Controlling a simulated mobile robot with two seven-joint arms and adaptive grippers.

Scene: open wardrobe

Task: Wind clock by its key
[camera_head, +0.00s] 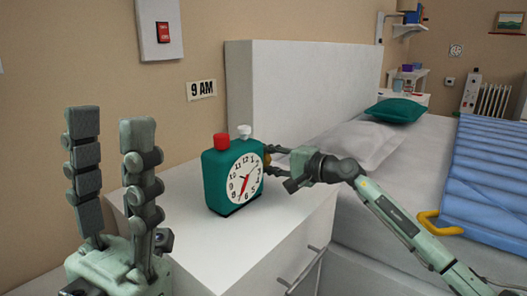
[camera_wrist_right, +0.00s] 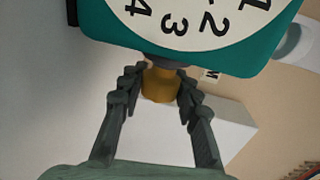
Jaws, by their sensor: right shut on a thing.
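A green alarm clock (camera_head: 233,180) with a white face, a red button and a white knob on top stands upright on the white bedside cabinet. Its yellow-brown key (camera_wrist_right: 159,84) sticks out of its side in the right wrist view; only a sliver shows in the head view. My right gripper (camera_head: 268,161) reaches in from the right at the clock's side. Its fingers (camera_wrist_right: 158,88) are shut on the key, one on each side. My left gripper (camera_head: 110,118) is open and empty, raised in front of the cabinet at the left.
The white bedside cabinet (camera_head: 290,232) has free room around the clock. The bed, with a green pillow (camera_head: 395,110) and blue blanket (camera_head: 490,180), is at the right.

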